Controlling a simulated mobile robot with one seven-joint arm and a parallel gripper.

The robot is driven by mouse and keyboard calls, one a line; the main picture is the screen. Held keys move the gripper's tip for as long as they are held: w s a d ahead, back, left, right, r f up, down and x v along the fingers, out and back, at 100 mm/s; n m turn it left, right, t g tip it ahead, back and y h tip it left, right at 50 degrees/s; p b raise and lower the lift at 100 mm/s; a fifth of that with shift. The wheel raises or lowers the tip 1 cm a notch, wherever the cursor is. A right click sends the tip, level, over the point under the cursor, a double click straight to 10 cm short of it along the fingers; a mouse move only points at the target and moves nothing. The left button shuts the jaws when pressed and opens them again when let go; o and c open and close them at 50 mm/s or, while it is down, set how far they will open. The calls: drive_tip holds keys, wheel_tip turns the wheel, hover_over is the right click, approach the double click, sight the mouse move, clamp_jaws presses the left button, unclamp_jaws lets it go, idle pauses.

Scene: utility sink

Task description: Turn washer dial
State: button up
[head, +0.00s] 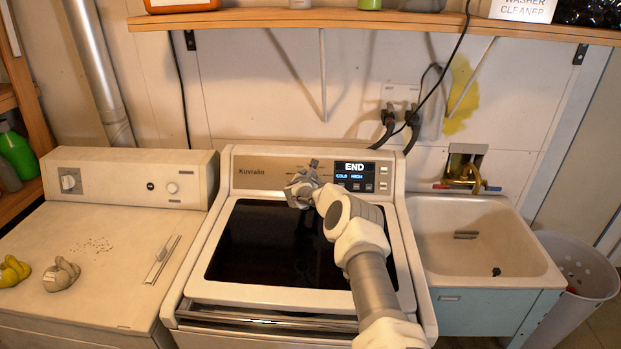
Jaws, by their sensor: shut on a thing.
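The washer (187,283) stands in the middle of the head view with its dark glass lid closed. Its rear control panel (262,171) carries a small screen (354,176) that reads END, COLD and HIGH. My arm reaches up from the lower right across the lid. My gripper (309,172) is at the panel, just left of the screen, shut on the washer dial. The dial itself is mostly hidden behind the gripper, and its pointer position cannot be told.
A dryer (110,222) with its own knob (68,182) stands to the left. A utility sink (485,245) and a white perforated bin (580,275) are to the right. A wooden shelf (330,18) runs above the washer. Dark plugs and cords hang behind the panel.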

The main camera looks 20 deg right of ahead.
drive_tip(key=c, duration=0.4)
drive_tip(key=shift+c, duration=0.2)
